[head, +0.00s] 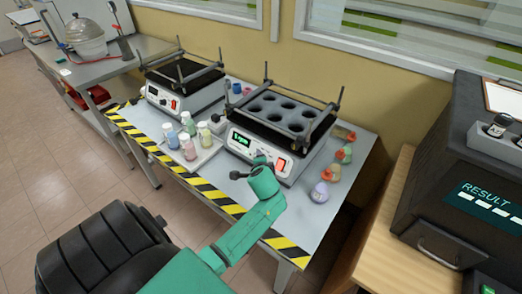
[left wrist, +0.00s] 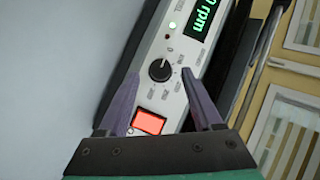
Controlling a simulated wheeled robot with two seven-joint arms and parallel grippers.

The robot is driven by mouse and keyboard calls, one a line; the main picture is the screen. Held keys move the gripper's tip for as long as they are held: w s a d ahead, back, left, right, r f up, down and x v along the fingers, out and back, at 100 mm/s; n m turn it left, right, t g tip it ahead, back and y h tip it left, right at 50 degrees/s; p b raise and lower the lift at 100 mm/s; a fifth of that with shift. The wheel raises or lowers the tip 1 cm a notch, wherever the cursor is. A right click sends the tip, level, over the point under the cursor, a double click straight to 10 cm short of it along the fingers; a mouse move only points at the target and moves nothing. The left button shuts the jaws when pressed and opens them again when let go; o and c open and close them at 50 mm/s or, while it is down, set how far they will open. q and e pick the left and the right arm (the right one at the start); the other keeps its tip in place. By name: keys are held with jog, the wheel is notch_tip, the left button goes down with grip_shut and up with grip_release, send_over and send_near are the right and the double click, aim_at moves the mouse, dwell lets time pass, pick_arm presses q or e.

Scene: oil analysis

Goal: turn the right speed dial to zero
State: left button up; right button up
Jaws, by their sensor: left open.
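The right shaker (head: 240,141) has a white front panel with a green lit display, a black speed dial and a red switch (head: 281,164). In the left wrist view the dial (left wrist: 159,71) lies between the fingertips of my open left gripper (left wrist: 160,76), with visible space on both sides. The display (left wrist: 202,18) is cut off; a 0 and "rpm" show. I cannot read the dial's exact setting. In the head view my left gripper (head: 248,167) is at the panel's front, and its wrist hides part of the dial area. My right gripper is not in view.
A left shaker (head: 180,100) stands behind on the same table (head: 345,205). Several capped bottles (head: 188,147) stand on a tray between them. Several small flasks (head: 320,192) line the right side. A dark machine (head: 450,170) stands at far right.

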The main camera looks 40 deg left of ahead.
pick_arm(q)
jog(key=v, duration=1.2)
jog(key=shift+s+d+r, duration=0.2)
jog(key=shift+s+r, duration=0.05)
jog(key=shift+r, duration=0.05)
